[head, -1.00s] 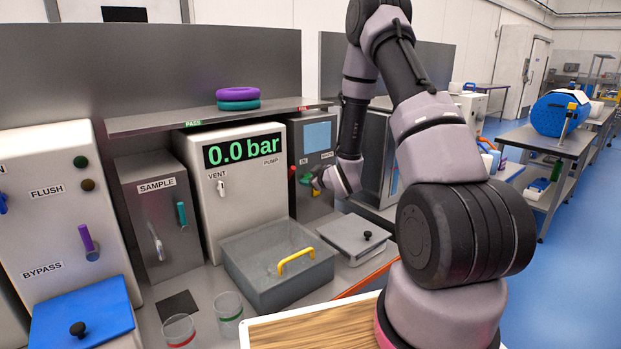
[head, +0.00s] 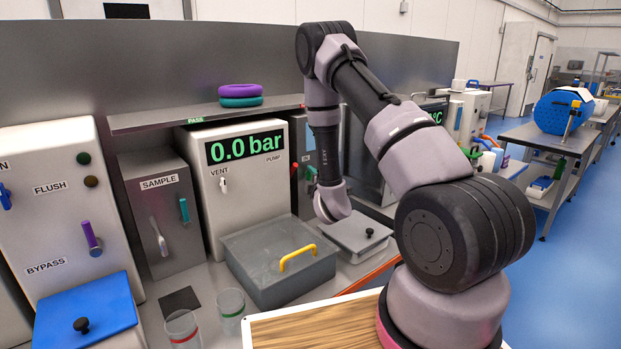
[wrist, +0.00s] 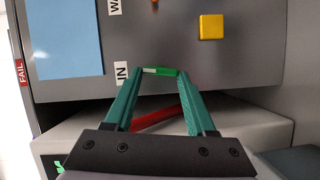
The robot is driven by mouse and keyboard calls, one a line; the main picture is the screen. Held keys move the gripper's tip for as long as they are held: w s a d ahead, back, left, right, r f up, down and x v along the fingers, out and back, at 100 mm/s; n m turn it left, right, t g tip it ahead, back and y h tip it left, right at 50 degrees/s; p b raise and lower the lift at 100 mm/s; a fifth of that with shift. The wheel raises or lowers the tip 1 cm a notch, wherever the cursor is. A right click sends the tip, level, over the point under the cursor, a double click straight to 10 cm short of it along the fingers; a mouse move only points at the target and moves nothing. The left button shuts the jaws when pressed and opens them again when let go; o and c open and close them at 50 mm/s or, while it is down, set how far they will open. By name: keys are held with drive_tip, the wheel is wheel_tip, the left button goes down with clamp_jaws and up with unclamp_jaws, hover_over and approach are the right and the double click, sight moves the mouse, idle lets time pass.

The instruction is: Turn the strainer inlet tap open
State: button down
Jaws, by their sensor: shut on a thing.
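The strainer unit is a grey box (wrist: 245,65) with a light blue screen and an "IN" label. A green tap handle (wrist: 160,71) with a pale mark lies crosswise just beside that label in the wrist view. My gripper (wrist: 160,74) has its two teal fingers closed in on the handle, one tip at each end, and is shut on it. In the head view my gripper (head: 311,174) is at the front of the grey box (head: 300,135), and my wrist and arm hide most of that box. The tap's base is hidden.
A red lever (wrist: 155,119) crosses behind the fingers, by the white pump unit (head: 240,190), which reads 0.0 bar. A grey tub with a yellow handle (head: 275,265) and a lidded grey box (head: 358,238) stand below. A yellow square (wrist: 211,27) sits on the strainer's face.

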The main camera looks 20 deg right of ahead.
drive_tip(key=shift+f+n+t, duration=0.15)
drive_tip(key=shift+n+t, duration=0.15)
drive_tip(key=shift+n, duration=0.4)
drive_tip(key=shift+c, duration=1.1)
unclamp_jaws()
drive_tip(key=shift+s, duration=0.1)
drive_tip(key=s, duration=1)
drive_tip(key=shift+s, duration=0.35)
